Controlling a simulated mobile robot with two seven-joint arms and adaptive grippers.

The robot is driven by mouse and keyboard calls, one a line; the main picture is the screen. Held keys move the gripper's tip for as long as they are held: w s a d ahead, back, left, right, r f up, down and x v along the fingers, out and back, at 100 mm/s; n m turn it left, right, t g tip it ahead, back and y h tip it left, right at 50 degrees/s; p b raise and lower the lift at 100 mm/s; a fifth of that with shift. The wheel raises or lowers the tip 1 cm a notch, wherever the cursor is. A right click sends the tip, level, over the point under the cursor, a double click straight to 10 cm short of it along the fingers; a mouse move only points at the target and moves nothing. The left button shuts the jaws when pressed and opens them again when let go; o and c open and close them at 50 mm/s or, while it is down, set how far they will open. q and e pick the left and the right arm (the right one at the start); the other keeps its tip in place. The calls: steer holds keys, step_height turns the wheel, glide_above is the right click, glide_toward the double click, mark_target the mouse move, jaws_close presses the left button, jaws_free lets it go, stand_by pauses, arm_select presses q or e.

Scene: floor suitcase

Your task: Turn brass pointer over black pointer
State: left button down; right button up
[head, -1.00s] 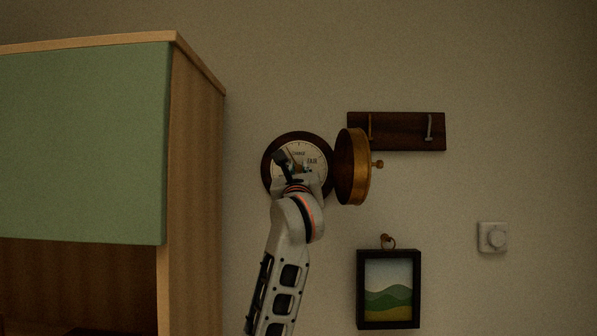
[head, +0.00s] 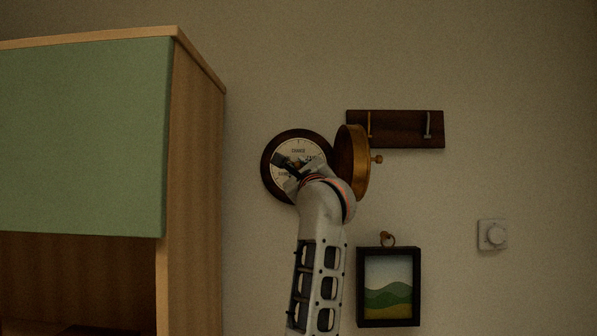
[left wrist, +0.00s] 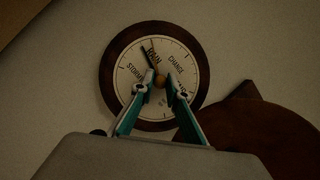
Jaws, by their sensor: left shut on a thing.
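The barometer (head: 268,174) hangs on the wall, with a dark wooden rim and a pale dial. It also fills the middle of the left wrist view (left wrist: 109,56). The black pointer (left wrist: 148,56) runs from the dial's centre towards the word RAIN. The brass pointer (left wrist: 159,80) shows only as a small brass spot at the centre; the rest is hidden or too small to tell. My left gripper (head: 292,164) is at the dial, its fingertips (left wrist: 159,79) on either side of that brass centre, shut on it. My right gripper is not in view.
The round brass cover (head: 354,165) stands swung open at the dial's right, close to my left wrist. A dark hook rail (head: 400,130) is behind it. A framed picture (head: 388,322) hangs below, a wall knob (head: 493,235) further right. A green-fronted cabinet (head: 85,140) stands at left.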

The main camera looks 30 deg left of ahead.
arm_select(q)
steer(key=shift+n+g+y, duration=0.4)
steer(key=shift+n+g, duration=0.6)
steer(key=shift+n, duration=0.9)
steer(key=c, duration=2)
jaws_free()
steer(key=shift+o, duration=0.2)
steer(key=r, duration=0.9)
steer(key=shift+d+r, duration=0.15)
steer(key=shift+d, duration=0.05)
steer(key=shift+a+r, duration=0.15)
steer(key=shift+r, duration=0.25)
